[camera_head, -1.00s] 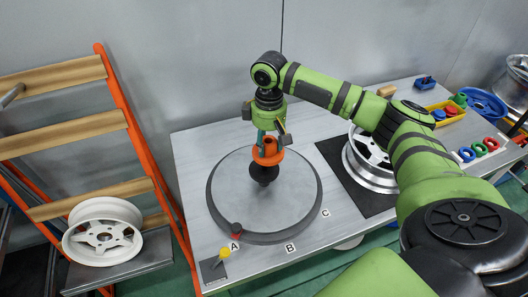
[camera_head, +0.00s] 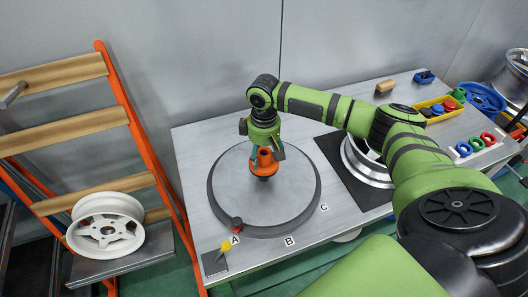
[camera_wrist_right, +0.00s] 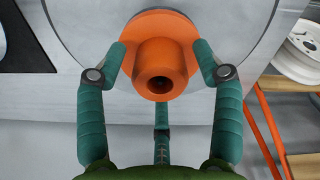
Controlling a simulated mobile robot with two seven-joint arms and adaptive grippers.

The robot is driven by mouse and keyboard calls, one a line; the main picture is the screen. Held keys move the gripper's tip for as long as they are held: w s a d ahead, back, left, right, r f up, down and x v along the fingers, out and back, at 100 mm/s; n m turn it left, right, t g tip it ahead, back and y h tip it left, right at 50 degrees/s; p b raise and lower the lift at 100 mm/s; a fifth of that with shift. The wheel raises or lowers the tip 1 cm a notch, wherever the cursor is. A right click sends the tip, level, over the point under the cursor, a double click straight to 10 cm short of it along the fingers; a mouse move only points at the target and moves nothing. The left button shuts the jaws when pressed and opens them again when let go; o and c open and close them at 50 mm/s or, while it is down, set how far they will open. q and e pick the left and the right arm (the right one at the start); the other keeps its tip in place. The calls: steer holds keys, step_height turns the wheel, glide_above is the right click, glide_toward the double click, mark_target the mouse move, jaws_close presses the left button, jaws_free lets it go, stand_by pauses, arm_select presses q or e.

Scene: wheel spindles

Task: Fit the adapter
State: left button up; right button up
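The orange flanged adapter (camera_head: 264,158) is low over the middle of the round grey turntable (camera_head: 232,195). A little black spindle (camera_head: 264,178) shows just under it. Whether the adapter is fully down on the spindle is hidden. My right gripper (camera_head: 266,152) points down with its fingers around the adapter. In the wrist view the right gripper (camera_wrist_right: 161,62) has its teal fingers at the rim of the adapter's flange, and it looks shut on it. The adapter's bored neck (camera_wrist_right: 161,78) faces that camera. My left gripper is not in view.
A yellow bin (camera_head: 440,110) and coloured rings are farther right. An orange rack (camera_head: 135,135) holds a white wheel (camera_head: 106,228).

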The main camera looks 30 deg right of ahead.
step_height(320, 180, up, 12)
steer(key=b, duration=0.3)
steer(key=shift+r, duration=0.15)
stand_by(0.4)
stand_by(0.4)
